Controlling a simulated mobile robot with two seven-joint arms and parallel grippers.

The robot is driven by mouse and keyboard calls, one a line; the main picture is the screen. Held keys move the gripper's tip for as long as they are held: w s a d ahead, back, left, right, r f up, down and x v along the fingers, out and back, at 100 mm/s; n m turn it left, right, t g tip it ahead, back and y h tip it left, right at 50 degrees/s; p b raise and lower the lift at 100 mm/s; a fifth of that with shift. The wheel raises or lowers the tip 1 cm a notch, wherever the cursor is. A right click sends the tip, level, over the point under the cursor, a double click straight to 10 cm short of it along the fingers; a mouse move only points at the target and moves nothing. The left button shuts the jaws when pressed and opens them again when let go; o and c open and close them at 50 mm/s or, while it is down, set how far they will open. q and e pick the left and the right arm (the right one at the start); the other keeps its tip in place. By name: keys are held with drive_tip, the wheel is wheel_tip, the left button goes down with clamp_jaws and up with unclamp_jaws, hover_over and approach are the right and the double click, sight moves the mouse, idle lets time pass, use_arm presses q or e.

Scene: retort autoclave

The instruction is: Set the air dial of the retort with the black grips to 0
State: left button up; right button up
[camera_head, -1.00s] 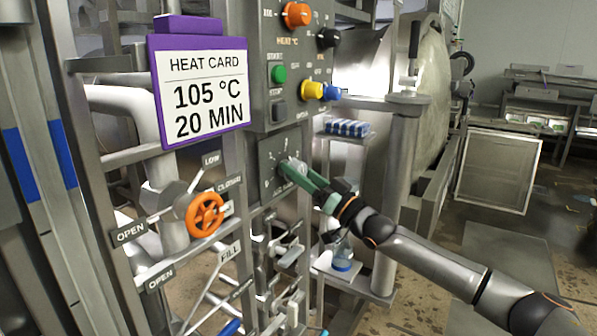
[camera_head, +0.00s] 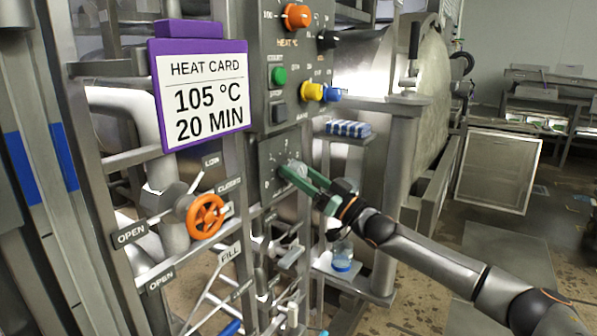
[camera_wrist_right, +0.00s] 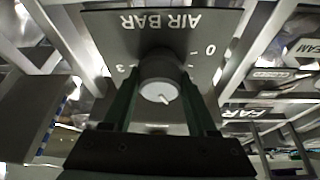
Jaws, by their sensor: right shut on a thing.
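The air dial is a grey round knob on a dark panel (camera_head: 268,180) below the buttons in the head view. In the right wrist view the knob (camera_wrist_right: 160,75) has a short white mark on its face, pointing to the lower right of the picture. The plate behind it (camera_wrist_right: 110,22) reads AIR BAR upside down, with 0 at the knob's upper right and 3 at its left. My right gripper (camera_head: 287,168) has its green fingers shut on the knob, one on each side. The fingers hide part of the scale. My left gripper is not in view.
An orange valve wheel (camera_head: 205,215) and a heat card (camera_head: 200,95) are at left. A bottle with a blue base (camera_head: 342,255) stands below my arm.

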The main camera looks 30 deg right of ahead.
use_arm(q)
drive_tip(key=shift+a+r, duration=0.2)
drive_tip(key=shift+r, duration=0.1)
use_arm(e)
drive_tip(key=n+y, duration=0.1)
drive_tip(key=n, duration=0.1)
drive_tip(key=shift+r+n+g, duration=0.1)
drive_tip(key=shift+n+g, duration=0.2)
drive_tip(key=n+g+y+p, duration=0.1)
drive_tip(key=n, duration=0.3)
drive_tip(key=shift+y, duration=0.4)
drive_tip(key=n+g+y, duration=0.1)
drive_tip(key=n, duration=0.2)
drive_tip(key=shift+n+g+p, duration=0.4)
drive_tip(key=n+g, duration=0.1)
drive_tip(key=n, duration=0.2)
drive_tip(key=n+g+y, duration=0.1)
drive_tip(key=n+g, duration=0.1)
drive_tip(key=n, duration=0.2)
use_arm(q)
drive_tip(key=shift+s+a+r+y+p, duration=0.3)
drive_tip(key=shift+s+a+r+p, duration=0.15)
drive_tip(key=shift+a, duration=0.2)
use_arm(e)
drive_tip(key=shift+n+g, duration=0.8)
drive_tip(key=shift+n, duration=1.2)
drive_tip(key=shift+a, duration=0.1)
drive_tip(key=o, duration=1.4)
drive_tip(key=shift+c, duration=0.2)
